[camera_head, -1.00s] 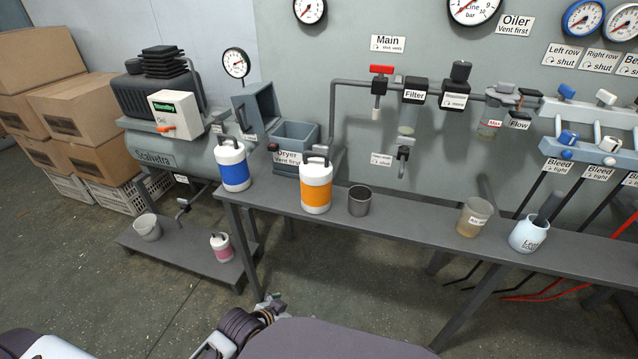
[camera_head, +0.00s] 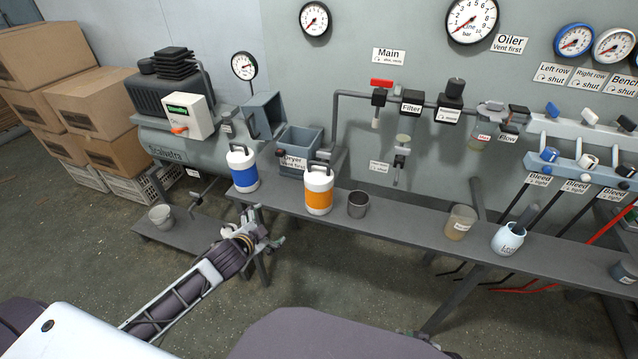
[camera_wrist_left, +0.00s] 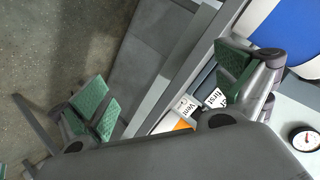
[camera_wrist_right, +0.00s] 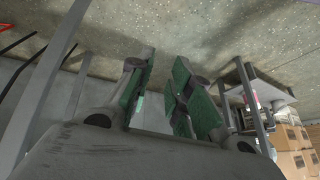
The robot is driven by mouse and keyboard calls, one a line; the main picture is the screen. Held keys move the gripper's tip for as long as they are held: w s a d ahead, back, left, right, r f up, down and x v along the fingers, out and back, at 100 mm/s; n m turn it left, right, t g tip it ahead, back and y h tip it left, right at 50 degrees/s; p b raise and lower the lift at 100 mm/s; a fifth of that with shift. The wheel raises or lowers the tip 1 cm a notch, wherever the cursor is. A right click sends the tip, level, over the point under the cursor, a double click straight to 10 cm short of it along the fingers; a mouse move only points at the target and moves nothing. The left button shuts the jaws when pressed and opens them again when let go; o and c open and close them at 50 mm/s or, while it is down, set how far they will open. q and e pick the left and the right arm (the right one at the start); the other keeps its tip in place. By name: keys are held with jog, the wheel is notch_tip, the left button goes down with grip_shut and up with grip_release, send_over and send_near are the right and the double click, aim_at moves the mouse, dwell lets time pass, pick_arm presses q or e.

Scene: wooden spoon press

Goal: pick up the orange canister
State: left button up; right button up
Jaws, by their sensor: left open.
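The orange canister (camera_head: 319,199) stands upright on the bench, white with an orange band and dark handle, in the head view. My left gripper (camera_head: 264,226) is just in front of the bench edge, left of and nearer than the canister, apart from it. In the left wrist view its green-padded fingers (camera_wrist_left: 165,85) are spread wide with nothing between them. A small orange patch (camera_wrist_left: 181,125) shows there; I cannot tell if it is the canister. My right gripper (camera_wrist_right: 165,75) shows in the right wrist view, its pads apart and empty, below the bench.
A blue canister (camera_head: 243,172) stands left of the orange one, and a dark grey cup (camera_head: 358,205) close on its right. The dryer box (camera_head: 297,146) is behind. Further right are a beaker (camera_head: 460,222) and a white jar (camera_head: 508,239). Bench between cup and beaker is clear.

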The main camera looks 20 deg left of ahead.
pick_arm(q)
jog(key=w+a+r+m+t+h+p, duration=0.1)
jog(key=w+r+m+t+h+p, duration=0.25)
jog(key=r+m, duration=0.75)
jog(key=w+r+m+t+h+p, duration=0.25)
jog(key=w+r+m, duration=0.35)
jog(key=r, duration=1)
jog(key=s+d+f+m+g+h+p, duration=0.1)
jog(key=s+d+f+m+g, duration=0.1)
jog(key=m, duration=0.7)
jog(key=s+d+f+m+g+h, duration=0.2)
jog(key=s+d+f+m+g, duration=0.1)
jog(key=m, duration=0.7)
jog(key=s+f+g, duration=0.1)
jog(key=s+g, duration=0.1)
jog(key=g, duration=0.1)
jog(key=shift+d+f+g+h+p, duration=0.2)
jog(key=shift+f+g+h+p, duration=0.1)
jog(key=shift+f+p, duration=0.1)
pick_arm(e)
jog(key=s+d+f+g+h, duration=0.1)
jog(key=s+d+f, duration=0.5)
jog(key=s+f, duration=0.3)
jog(key=s+d+f+g+h, duration=0.2)
jog(key=s+d+f, duration=0.5)
jog(key=s+f, duration=0.3)
jog(key=s, duration=0.4)
jog(key=shift+s+d+n+g, duration=0.25)
jog(key=shift+d+n+g, duration=0.05)
jog(key=shift+n, duration=0.1)
